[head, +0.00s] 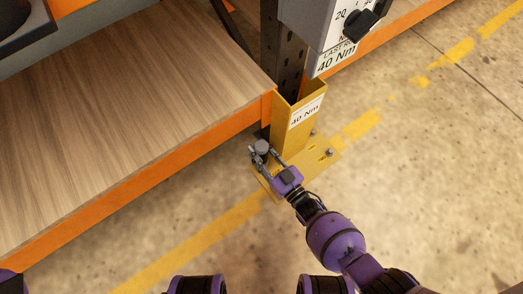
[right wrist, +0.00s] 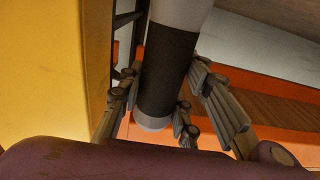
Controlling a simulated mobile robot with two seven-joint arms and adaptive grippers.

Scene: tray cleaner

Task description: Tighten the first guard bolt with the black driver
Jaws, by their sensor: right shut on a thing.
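My right gripper (head: 262,154) is over the left part of the yellow guard's base plate (head: 320,156). It is shut on the driver, an upright grey cylinder with a black band (right wrist: 168,70); the driver's round grey top (head: 262,146) shows in the head view. In the right wrist view the fingers (right wrist: 160,112) stand on both sides of the driver. The driver's tip and any bolt under it are hidden. Two other guard bolts (head: 330,153) (head: 313,132) show on the plate. The yellow guard (head: 296,120) carries a "40 Nm" label. My left gripper is not in view.
A wooden shelf with an orange beam (head: 150,182) lies close left of the driver. A dark rack post (head: 283,60) rises behind the guard. A grey box (head: 325,30) with a black knob hangs above it. The concrete floor at right is clear.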

